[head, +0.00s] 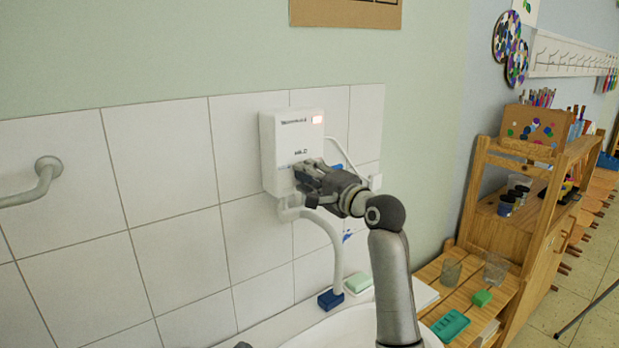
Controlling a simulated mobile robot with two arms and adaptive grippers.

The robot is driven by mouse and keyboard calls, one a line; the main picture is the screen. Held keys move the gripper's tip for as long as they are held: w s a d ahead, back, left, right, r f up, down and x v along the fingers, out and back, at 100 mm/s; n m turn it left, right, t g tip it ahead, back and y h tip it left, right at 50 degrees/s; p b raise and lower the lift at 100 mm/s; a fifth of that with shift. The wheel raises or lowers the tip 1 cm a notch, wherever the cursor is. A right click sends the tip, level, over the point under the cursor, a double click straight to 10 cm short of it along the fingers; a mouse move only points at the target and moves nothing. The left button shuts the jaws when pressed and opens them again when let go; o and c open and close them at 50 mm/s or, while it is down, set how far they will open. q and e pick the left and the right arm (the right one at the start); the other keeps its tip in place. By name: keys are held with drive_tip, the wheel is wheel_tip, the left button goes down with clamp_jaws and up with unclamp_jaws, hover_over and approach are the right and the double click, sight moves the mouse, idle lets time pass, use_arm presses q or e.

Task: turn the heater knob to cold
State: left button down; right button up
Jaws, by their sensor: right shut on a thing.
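The heater (291,143) is a white box on the tiled wall above the sink. A small lit red panel shows at its upper right. My right gripper (303,175) is at the lower part of the heater's front, with its fingers against it. It is shut on the heater knob, which the fingers hide, so I cannot tell which way the knob points. My left gripper is not in view.
A white pipe (334,244) runs down from the heater towards the sink (350,329). A metal rail (40,183) is on the wall at left. A wooden shelf unit (505,232) with jars and paints stands at right.

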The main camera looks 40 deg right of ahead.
drive_tip(key=n, duration=0.4)
drive_tip(key=shift+f, duration=0.2)
drive_tip(key=n, duration=0.4)
drive_tip(key=shift+b, duration=0.35)
drive_tip(key=n, duration=0.4)
drive_tip(key=shift+d, duration=0.1)
drive_tip(key=shift+n+b, duration=0.4)
drive_tip(key=shift+n, duration=1.5)
drive_tip(key=o, duration=1)
drive_tip(key=s+a, duration=0.1)
drive_tip(key=s, duration=1.1)
drive_tip(key=shift+a, duration=0.15)
